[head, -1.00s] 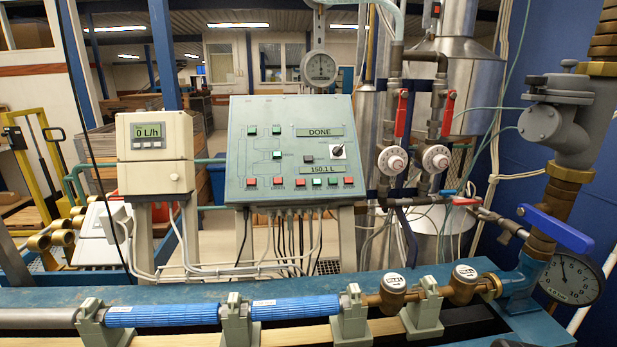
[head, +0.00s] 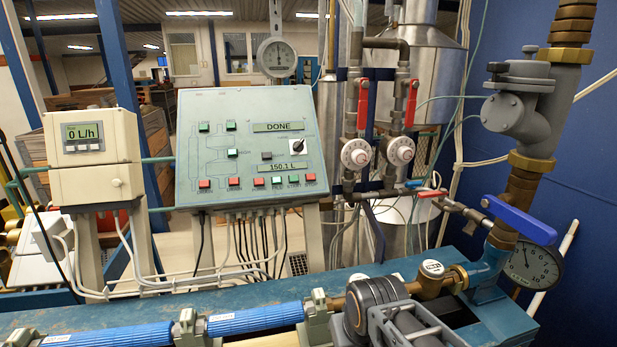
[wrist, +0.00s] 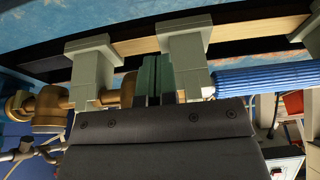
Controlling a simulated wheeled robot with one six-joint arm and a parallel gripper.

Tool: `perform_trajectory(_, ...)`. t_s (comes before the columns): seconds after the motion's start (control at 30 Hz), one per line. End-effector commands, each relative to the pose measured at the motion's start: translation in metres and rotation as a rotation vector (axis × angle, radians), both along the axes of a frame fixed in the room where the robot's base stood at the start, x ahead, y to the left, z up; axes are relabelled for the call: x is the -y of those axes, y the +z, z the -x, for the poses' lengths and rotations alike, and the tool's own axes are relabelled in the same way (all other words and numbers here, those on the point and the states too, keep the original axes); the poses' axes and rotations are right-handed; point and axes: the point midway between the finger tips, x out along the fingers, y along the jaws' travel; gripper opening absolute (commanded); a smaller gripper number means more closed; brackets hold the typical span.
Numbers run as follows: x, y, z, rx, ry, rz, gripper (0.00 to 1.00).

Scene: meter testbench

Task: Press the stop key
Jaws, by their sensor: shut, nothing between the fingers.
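The control panel (head: 246,145) is a sloped pale green-grey box in the middle of the head view. The stop key (head: 309,178) is the red key at the right end of its bottom row, beside a green start key (head: 293,180). The panel's displays read DONE and 150.1 L. My gripper (wrist: 158,80) shows in the wrist view with its two dark green fingers together and nothing between them. It is over the pipe bench, apart from the panel. In the head view my arm enters at the bottom, right of centre.
The bench carries a blue pipe (head: 255,319), brass fittings (head: 432,277) and grey clamps (head: 317,316) in front of the panel. A flow display box (head: 92,150) reading 0 L/h stands left. Red-handled valves (head: 363,105) and a blue-handled valve (head: 520,219) stand right.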

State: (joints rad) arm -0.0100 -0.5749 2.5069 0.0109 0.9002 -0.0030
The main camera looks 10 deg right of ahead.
Motion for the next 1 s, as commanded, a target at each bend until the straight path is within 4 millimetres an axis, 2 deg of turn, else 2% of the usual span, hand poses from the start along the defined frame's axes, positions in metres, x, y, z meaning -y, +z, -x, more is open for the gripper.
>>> perform_trajectory(0.17, -0.017, 0.017, -0.017, 0.018, -0.064, -0.130, 0.00)
perform_trajectory(0.27, -0.034, 0.042, -0.042, 0.049, -0.157, -0.307, 0.00)
perform_trajectory(0.4, -0.053, 0.093, -0.093, 0.119, -0.324, -0.622, 0.00)
perform_trajectory(0.5, -0.056, 0.133, -0.132, 0.176, -0.445, -0.849, 0.00)
perform_trajectory(0.7, -0.040, 0.206, -0.197, 0.287, -0.642, -1.228, 0.00)
perform_trajectory(0.8, -0.027, 0.232, -0.219, 0.330, -0.713, -1.369, 0.00)
perform_trajectory(1.0, -0.006, 0.263, -0.244, 0.384, -0.798, -1.542, 0.00)
